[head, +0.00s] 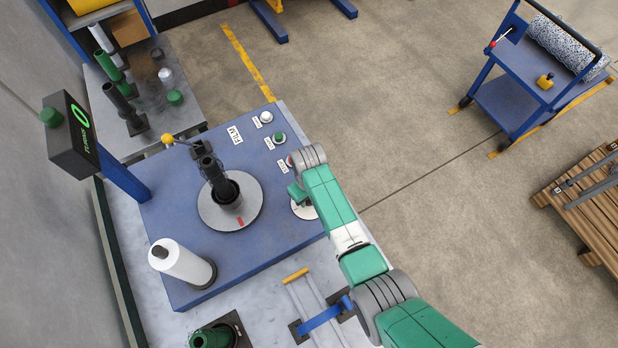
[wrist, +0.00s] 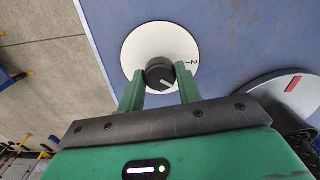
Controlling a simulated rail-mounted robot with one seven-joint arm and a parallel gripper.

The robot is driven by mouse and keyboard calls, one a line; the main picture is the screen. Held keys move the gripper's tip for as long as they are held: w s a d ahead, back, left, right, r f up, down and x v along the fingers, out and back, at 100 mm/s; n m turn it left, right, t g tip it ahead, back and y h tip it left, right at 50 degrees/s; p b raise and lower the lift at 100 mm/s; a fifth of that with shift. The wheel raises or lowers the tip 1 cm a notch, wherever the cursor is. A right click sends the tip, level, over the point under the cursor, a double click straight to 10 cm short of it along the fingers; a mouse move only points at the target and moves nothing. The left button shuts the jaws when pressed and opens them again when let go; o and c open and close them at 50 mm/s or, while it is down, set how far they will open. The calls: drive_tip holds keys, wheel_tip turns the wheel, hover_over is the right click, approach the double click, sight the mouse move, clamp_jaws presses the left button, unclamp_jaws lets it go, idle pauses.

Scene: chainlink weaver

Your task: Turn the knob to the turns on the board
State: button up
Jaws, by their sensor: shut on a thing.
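A black knob (wrist: 158,66) with a pale pointer line sits in the middle of a round white dial (wrist: 135,48) on the blue machine top. A mark that looks like "2" shows at the dial's right edge in the wrist view; other marks are hidden or unreadable. My gripper (wrist: 160,74) is shut on the knob, one green finger on each side. In the head view my gripper (head: 297,190) is over the dial (head: 306,212) and hides the knob. The dark board (head: 75,135) at the left shows a green "0" with small lettering beneath.
A grey turntable (head: 247,208) with a red mark and a black post stands left of the dial. A white roll (head: 180,262) stands at the front left. White (head: 266,117) and green (head: 279,138) buttons sit behind my gripper. A yellow-knobbed lever (head: 168,140) stands behind the turntable.

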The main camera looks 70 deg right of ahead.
drive_tip(key=m+p, duration=0.1)
drive_tip(key=m, duration=0.4)
drive_tip(key=shift+r+m, duration=0.1)
drive_tip(key=shift+m, duration=0.2)
drive_tip(key=m, duration=0.4)
drive_tip(key=shift+m, duration=0.6)
drive_tip(key=o, duration=1)
wheel_tip(320, 180, up, 8)
drive_tip(key=shift+f+p, duration=0.15)
drive_tip(key=shift+p, duration=0.3)
